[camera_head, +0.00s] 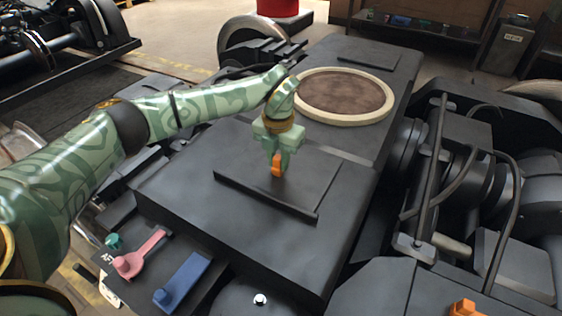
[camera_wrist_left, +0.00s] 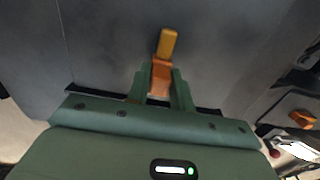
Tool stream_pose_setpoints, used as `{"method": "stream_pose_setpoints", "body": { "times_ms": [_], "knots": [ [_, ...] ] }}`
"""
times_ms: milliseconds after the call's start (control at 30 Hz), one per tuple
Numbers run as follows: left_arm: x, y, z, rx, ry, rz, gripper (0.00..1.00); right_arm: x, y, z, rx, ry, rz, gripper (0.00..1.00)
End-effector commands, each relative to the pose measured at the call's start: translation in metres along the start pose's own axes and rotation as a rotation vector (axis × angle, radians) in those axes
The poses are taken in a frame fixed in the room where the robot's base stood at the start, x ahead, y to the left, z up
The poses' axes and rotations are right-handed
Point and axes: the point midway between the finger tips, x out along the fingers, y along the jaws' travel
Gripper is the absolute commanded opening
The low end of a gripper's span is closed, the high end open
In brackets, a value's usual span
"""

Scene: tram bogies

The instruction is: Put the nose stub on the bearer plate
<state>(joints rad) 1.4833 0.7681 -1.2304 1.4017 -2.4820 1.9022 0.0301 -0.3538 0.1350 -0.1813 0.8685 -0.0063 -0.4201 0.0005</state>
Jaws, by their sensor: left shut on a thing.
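My left gripper (camera_head: 278,155) is shut on a small orange piece, which I take to be the nose stub (camera_head: 276,168). In the left wrist view the nose stub (camera_wrist_left: 167,44) sticks out beyond the green fingers (camera_wrist_left: 160,80), its outer end more yellow. The fingers hide part of it. The bearer plate looks to be the flat dark plate (camera_head: 240,178) with a raised front edge, on top of the dark bogie frame. The stub is over this plate; I cannot tell whether it touches. My right gripper is not in view.
A round brown pad with a cream rim (camera_head: 345,95) lies behind the plate. A pink lever-shaped piece (camera_head: 140,254), a blue block (camera_head: 182,280) and a teal knob (camera_head: 114,241) lie front left. Another orange piece (camera_head: 465,308) is front right. Pipes and machinery (camera_head: 470,180) stand right.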

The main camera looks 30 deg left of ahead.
Motion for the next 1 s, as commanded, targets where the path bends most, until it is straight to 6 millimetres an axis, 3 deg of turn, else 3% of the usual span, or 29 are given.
{"method": "stream_pose_setpoints", "body": {
  "times_ms": [267, 300, 367, 667, 767, 1000],
  "knots": [
    [0.001, 0.000, -0.001, 0.000, 0.002, 0.001, 0.00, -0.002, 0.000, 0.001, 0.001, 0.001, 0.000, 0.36],
    [0.001, 0.000, -0.001, 0.000, 0.001, 0.001, 0.31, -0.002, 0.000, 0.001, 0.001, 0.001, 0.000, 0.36],
    [0.001, 0.000, -0.001, 0.000, 0.001, 0.001, 0.44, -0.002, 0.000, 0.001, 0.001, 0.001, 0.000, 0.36],
    [-0.001, 0.000, -0.001, 0.000, 0.001, 0.001, 0.44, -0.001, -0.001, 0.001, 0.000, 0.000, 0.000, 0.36],
    [-0.015, 0.000, -0.001, 0.000, -0.003, 0.001, 0.44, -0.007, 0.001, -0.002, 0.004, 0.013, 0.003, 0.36],
    [-0.075, 0.000, -0.001, -0.001, -0.009, 0.000, 0.44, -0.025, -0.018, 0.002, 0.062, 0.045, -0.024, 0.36]
  ]
}}
